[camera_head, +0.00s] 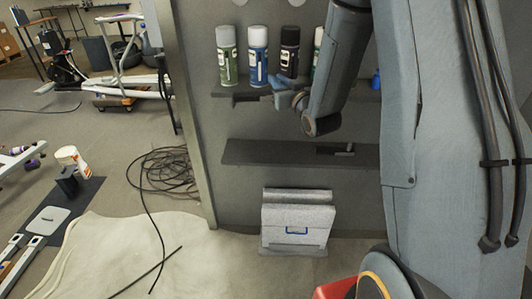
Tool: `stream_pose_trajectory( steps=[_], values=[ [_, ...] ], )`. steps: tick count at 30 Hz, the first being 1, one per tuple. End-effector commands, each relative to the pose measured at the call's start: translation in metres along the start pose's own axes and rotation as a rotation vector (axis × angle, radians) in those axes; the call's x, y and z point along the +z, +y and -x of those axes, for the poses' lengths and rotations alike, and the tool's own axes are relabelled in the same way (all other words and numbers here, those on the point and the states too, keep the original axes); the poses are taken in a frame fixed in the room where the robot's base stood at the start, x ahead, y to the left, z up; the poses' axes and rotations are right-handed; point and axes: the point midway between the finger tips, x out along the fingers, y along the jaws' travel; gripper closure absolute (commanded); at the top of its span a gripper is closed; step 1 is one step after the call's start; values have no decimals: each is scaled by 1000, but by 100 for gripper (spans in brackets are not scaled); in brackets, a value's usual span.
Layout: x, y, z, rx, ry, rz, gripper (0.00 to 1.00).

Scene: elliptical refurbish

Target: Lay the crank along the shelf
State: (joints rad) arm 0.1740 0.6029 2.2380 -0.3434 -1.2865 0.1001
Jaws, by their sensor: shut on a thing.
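My gripper (284,95) is in front of the upper shelf, just below the spray cans. It is shut, and a dark bar that looks like the crank (252,97) sticks out to its left, roughly level. The crank's far end and the grip itself are too small to make out. The lower shelf (262,152) is a long dark board on the grey panel, below my gripper, with its left half bare. A small dark piece with a pale pin (343,151) sits on its right part; I cannot tell what it is.
Spray cans (258,52) stand on the upper shelf close behind my gripper. A grey box with a blue handle frame (297,227) stands on the floor below. Coiled cable (168,172) lies left of the panel. My arm hides the shelves' right side.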

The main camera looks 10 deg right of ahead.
Motion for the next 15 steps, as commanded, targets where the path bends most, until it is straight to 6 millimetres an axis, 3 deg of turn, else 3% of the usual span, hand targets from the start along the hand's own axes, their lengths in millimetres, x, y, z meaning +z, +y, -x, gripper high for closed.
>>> stream_pose_trajectory(
  steps=[12, 15],
  values=[
    [64, -36, -3, 13, -1, -1, 100],
    [80, -37, -4, 36, -1, -1, 100]
  ],
)
